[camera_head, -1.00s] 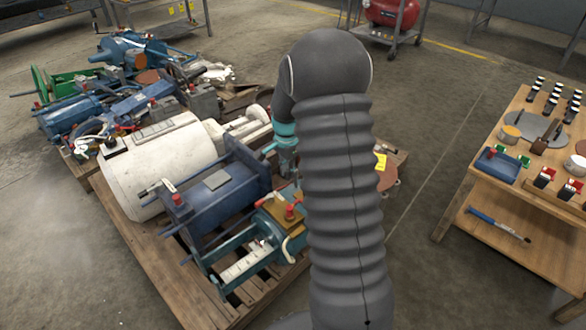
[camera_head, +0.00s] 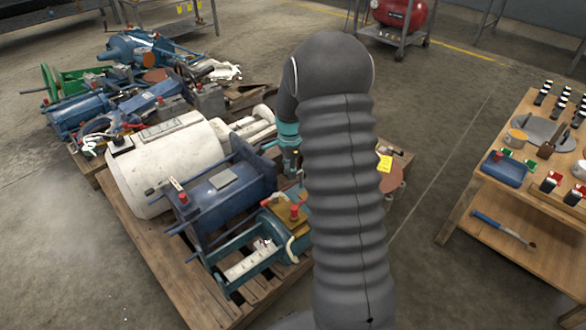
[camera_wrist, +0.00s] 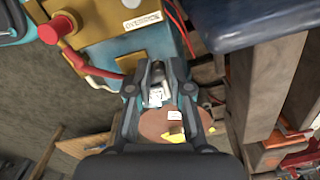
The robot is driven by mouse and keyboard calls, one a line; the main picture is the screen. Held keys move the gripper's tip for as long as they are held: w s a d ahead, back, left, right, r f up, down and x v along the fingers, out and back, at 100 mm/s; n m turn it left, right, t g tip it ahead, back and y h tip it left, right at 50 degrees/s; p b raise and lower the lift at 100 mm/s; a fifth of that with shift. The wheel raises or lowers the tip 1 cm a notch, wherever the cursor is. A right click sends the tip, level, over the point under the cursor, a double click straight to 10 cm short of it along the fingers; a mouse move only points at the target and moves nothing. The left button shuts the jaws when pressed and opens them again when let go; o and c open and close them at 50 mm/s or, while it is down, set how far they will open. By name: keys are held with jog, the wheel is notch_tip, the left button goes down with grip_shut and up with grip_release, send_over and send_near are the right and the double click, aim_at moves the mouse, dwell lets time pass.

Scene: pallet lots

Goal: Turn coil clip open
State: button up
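My gripper (camera_wrist: 166,75) reaches down beside a teal unit with an ochre top plate (camera_wrist: 110,15), its two dark fingers close together at the tips. A small pale metal piece (camera_wrist: 155,97), perhaps the coil clip, shows between the fingers. I cannot tell whether they touch it or how the clip is turned. In the head view, my gripper (camera_head: 291,160) hangs over the pallet's right side, partly hidden by my arm. The ochre-topped unit (camera_head: 277,222) stands just below it, with a red knob (camera_head: 294,211) on top.
A blue motor (camera_head: 225,190) and a white cylinder (camera_head: 160,165) crowd the wooden pallet (camera_head: 165,275). In the wrist view, a brown disc (camera_wrist: 160,128) with a yellow tag lies beyond the fingers. A wooden bench (camera_head: 470,195) stands at right, with clear floor between.

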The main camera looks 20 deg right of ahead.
jog(key=o, duration=0.3)
jog(key=shift+w+a, duration=0.15)
jog(key=shift+w, duration=0.1)
jog(key=shift+o, duration=0.2)
jog(key=shift+s+d, duration=0.1)
jog(key=shift+d, duration=0.1)
jog(key=shift+r, duration=0.1)
notch_tip(320, 180, up, 12)
